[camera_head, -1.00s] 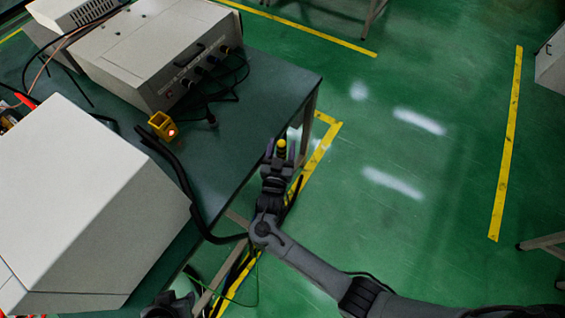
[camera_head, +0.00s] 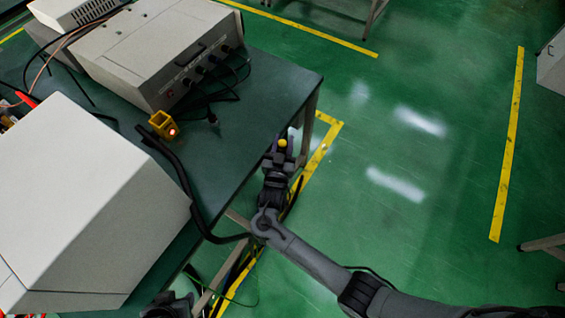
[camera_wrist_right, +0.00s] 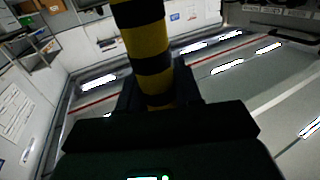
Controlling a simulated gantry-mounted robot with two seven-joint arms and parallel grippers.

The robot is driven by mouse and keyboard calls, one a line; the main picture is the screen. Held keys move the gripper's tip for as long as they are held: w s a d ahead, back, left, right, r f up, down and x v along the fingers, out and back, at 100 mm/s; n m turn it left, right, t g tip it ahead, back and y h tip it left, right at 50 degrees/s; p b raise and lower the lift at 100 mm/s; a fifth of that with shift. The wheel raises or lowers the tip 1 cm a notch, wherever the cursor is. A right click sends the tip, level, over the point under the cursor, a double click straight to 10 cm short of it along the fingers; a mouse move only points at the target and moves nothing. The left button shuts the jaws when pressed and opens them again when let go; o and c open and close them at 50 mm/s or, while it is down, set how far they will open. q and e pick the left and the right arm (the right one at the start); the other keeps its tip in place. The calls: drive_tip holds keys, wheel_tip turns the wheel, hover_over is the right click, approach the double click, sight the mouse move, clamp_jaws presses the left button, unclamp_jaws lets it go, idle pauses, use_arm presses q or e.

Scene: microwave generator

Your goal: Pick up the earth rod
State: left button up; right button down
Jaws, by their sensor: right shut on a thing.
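The earth rod, banded yellow and black, stands out of my right gripper in the right wrist view (camera_wrist_right: 150,55). In the head view only its yellow end (camera_head: 283,143) shows clearly, beside the table's right edge. My right gripper (camera_head: 279,158) is shut on the rod. In the right wrist view the gripper (camera_wrist_right: 158,98) shows dark around the rod's lower part. The rest of the rod is hidden by the gripper and the viewing angle.
The dark green table (camera_head: 255,100) lies left of my right gripper, with its corner close by. On it stand a grey instrument box (camera_head: 145,50), a large white box (camera_head: 85,200), a small yellow block (camera_head: 160,124) with a red light, and loose black cables. Open green floor (camera_head: 430,170) lies to the right.

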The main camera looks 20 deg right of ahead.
drive_tip(key=shift+r, duration=0.55)
wheel_tip(320, 180, up, 13)
drive_tip(key=p, duration=0.7)
drive_tip(key=shift+r, duration=0.15)
